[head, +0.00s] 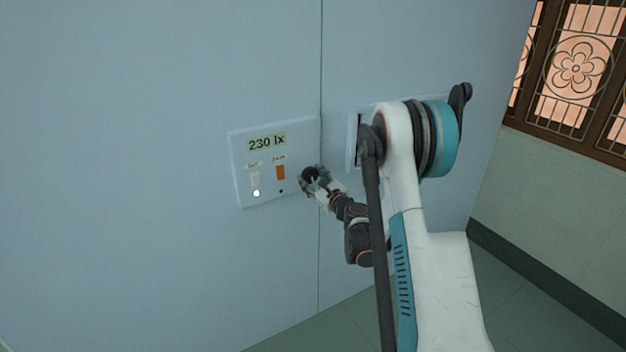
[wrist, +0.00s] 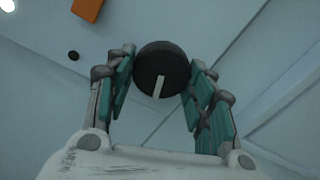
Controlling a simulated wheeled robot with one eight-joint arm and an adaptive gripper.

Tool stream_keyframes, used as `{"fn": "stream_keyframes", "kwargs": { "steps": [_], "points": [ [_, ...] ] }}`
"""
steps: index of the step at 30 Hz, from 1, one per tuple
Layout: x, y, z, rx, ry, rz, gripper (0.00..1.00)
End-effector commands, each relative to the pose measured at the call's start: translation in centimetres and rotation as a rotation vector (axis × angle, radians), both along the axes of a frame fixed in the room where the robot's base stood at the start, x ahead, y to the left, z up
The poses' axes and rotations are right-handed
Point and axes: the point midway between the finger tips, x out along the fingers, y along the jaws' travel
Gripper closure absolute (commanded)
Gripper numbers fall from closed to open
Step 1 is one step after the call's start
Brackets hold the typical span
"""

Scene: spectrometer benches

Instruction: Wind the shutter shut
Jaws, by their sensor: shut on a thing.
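A round dark knob (wrist: 160,60) with a white pointer line shows in the wrist view. My gripper (wrist: 163,75) is shut on it, with one teal-padded finger on each side. The white line points down and slightly left in that view. In the head view my gripper (head: 314,181) is at the right edge of a pale control panel (head: 240,185), and the dark knob (head: 309,174) shows at its tip. The panel's display (head: 266,142) reads 230 lx. A pale framed part (head: 352,142) with a dark gap is mostly hidden behind my arm; I cannot tell whether it is the shutter.
The panel carries a white rocker (head: 255,179) above a lit lamp (head: 256,193) and an orange rocker (head: 280,172) above a dark lamp (head: 281,191). A dark handle-like end (head: 467,91) shows beyond my arm. A latticed window (head: 578,68) is at right.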

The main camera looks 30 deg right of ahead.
Motion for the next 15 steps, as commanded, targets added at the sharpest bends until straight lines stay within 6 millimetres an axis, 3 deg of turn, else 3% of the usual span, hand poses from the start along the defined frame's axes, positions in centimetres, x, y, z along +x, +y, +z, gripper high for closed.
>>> {"fn": "stream_keyframes", "kwargs": {
  "steps": [15],
  "points": [
    [-0.11, 0.17, -0.16, 0.296, 0.011, 0.0, 0.75]
  ]
}}
